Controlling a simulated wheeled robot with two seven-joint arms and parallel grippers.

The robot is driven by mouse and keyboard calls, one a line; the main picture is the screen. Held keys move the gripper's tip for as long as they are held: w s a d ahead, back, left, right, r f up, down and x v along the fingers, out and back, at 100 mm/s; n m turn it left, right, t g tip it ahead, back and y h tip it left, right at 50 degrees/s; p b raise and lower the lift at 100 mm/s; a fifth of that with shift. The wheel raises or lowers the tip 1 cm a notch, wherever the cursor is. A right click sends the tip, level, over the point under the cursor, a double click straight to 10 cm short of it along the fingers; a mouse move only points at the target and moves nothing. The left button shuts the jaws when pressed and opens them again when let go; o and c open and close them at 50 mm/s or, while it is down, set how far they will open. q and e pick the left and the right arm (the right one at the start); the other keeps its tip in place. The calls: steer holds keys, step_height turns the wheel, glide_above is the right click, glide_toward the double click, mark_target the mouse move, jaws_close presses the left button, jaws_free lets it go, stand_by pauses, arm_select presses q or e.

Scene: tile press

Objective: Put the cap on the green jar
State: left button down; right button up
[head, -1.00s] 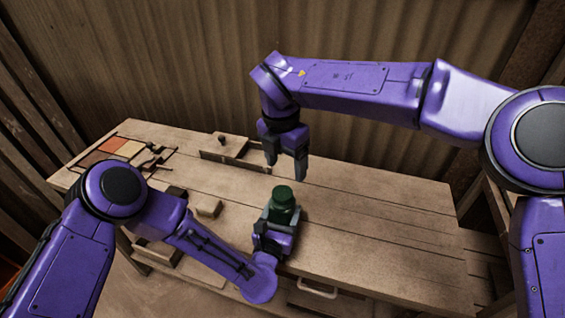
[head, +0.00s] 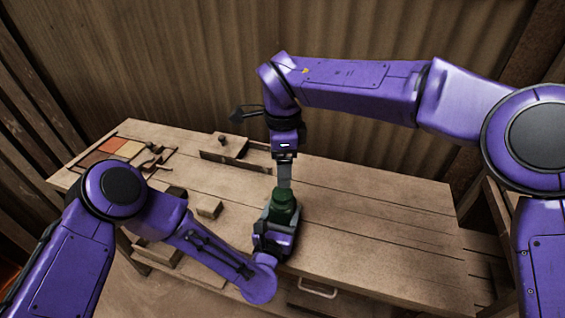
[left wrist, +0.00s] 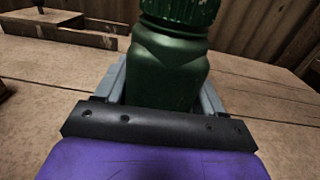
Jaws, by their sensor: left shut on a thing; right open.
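The green jar (head: 281,214) stands upright at the front middle of the table. My left gripper (head: 281,218) is shut on its body from the front. In the left wrist view the jar (left wrist: 168,75) sits between the grey fingers. A ridged dark green cap (head: 284,195) is on top of the jar; the cap's lower rim also shows in the left wrist view (left wrist: 180,10). Whether it is fully seated I cannot tell. My right gripper (head: 284,184) is open and points down at the cap, its fingers seen edge-on. Whether they touch the cap is unclear.
A wooden fixture with a small knob (head: 230,146) stands at the back of the table (head: 380,225). A tray with coloured tiles (head: 114,146) lies at the back left. A small wooden block (head: 209,207) is left of the jar. The table's right side is clear.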

mark_target(283, 192)
steer(key=shift+f, duration=0.15)
step_height(283, 192, down, 8)
steer(key=shift+r, duration=0.1)
stand_by(0.4)
steer(key=c, duration=1.1)
steer(key=m, duration=0.5)
steer(key=shift+m, duration=0.3)
steer(key=m, duration=0.5)
steer(key=shift+m, duration=0.4)
steer(key=m, duration=1)
steer(key=shift+w, duration=0.1)
steer(key=o, duration=1.2)
steer(key=shift+c, duration=0.2)
